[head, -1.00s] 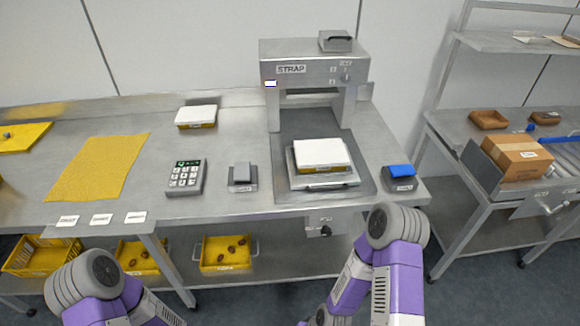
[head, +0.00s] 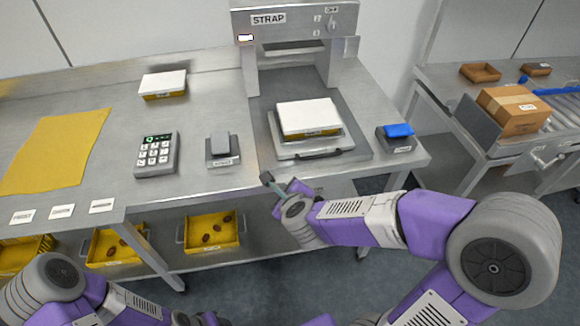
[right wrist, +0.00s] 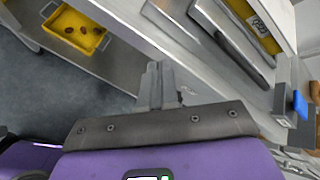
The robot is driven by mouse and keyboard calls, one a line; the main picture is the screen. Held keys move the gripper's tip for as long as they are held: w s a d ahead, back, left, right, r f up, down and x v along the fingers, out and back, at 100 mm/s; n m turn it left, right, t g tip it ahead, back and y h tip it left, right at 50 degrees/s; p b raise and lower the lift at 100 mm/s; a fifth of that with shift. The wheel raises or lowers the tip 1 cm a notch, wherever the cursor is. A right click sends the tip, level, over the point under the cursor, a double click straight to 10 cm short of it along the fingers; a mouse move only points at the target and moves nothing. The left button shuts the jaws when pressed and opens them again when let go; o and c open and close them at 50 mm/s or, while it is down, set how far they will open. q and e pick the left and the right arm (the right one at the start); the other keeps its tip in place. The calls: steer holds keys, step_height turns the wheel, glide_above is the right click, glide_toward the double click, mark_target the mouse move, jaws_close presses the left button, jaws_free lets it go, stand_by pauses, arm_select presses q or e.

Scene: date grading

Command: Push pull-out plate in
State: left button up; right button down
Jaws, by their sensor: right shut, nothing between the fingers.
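The pull-out plate (head: 290,152) is a grey metal slab with a dark bar handle (head: 322,156) on its front edge. It sits pulled out in front of the STRAP machine (head: 295,18). A yellow box with a white lid (head: 308,117) rests on it. My right gripper (head: 267,178) is shut and empty, at the bench's front edge, in front of and a little left of the plate, apart from it. In the right wrist view its fingers (right wrist: 155,85) point toward the bench edge, with the yellow box (right wrist: 252,18) beyond. My left gripper is out of view.
A keypad (head: 157,153), a small grey device (head: 222,150) and a blue-topped device (head: 398,135) stand beside the machine's dark base. Another white-lidded box (head: 163,84) stands behind. Yellow crates (head: 212,231) are on the lower shelf. Bare bench lies between these.

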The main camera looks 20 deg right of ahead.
steer(key=s+d+r+m+t+b, duration=0.1)
steer(key=s+d+r+m+b, duration=0.1)
steer(key=s+r+m, duration=0.5)
steer(key=m+h+p, duration=0.1)
steer(key=m+p, duration=0.1)
steer(key=p, duration=0.2)
glide_toward(288, 156)
steer(key=shift+m, duration=0.3)
steer(key=p+x, duration=0.2)
steer(key=x, duration=0.1)
steer(key=p+x, duration=0.2)
steer(key=p, duration=0.1)
steer(key=shift+w+f, duration=0.15)
steer(key=shift+f, duration=0.35)
steer(key=shift+w+d, duration=0.15)
steer(key=shift+w, duration=0.2)
steer(key=shift+w, duration=0.1)
